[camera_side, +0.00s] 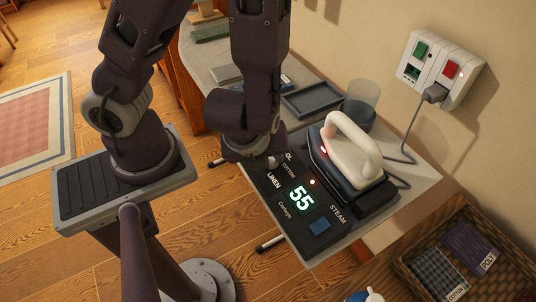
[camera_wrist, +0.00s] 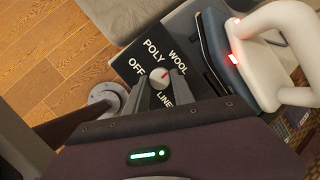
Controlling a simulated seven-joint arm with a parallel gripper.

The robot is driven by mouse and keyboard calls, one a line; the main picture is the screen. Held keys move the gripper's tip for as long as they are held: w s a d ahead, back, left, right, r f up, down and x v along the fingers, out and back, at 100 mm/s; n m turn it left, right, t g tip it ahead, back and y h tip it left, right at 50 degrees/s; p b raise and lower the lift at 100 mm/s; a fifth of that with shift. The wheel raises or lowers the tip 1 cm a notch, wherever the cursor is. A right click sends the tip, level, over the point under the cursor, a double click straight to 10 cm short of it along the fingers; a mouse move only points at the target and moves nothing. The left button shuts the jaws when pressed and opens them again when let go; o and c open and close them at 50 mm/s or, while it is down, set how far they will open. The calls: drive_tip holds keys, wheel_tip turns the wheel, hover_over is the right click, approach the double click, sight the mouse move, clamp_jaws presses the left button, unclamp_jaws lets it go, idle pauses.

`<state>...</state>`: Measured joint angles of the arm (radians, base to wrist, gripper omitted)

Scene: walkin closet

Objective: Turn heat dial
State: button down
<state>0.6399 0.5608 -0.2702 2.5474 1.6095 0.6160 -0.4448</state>
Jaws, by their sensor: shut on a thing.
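The heat dial (camera_wrist: 159,76) is a small pale knob with a red pointer mark, on the dark control panel (camera_wrist: 127,67). The words OFF, POLY and WOOL show around it, and LINEN is partly covered by a finger. The red mark points to the upper right, roughly toward WOOL. My gripper (camera_wrist: 160,83) has its two fingers closed on the dial's sides. In the side view, my gripper (camera_side: 268,160) reaches down to the panel's left part and mostly hides the dial.
A white and dark iron (camera_side: 352,155) with a red light rests on the station, close right of my gripper. Its cord runs to a wall socket (camera_side: 440,70). A grey tray (camera_side: 312,99), a clear cup (camera_side: 361,100) and a basket of cloths (camera_side: 462,255) are nearby.

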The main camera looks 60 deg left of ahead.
drive_tip(key=c, duration=1.1)
unclamp_jaws()
drive_tip(key=v, duration=0.7)
